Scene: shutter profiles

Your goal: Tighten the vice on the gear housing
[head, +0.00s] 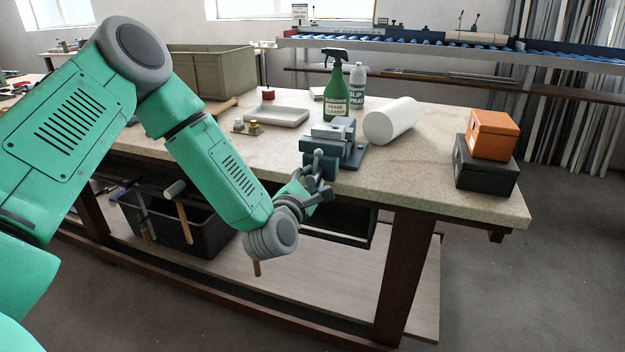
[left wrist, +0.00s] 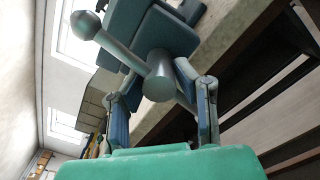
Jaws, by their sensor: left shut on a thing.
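The blue-grey vice (head: 348,154) is at the front edge of the workbench in the head view. A grey block (head: 328,131) sits at its jaws; I cannot tell for sure that it is the gear housing. My left gripper (head: 319,184) is at the vice's front, shut on the vice handle. In the left wrist view the handle's bar (left wrist: 122,53) slants up left to a ball end, and the round screw head (left wrist: 159,82) lies between the fingers of my left gripper (left wrist: 160,92). The fingers hide part of the handle. My right gripper is not in view.
An orange box (head: 492,135) lies on a black box (head: 484,175) at right. The bench top between roll and boxes is clear.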

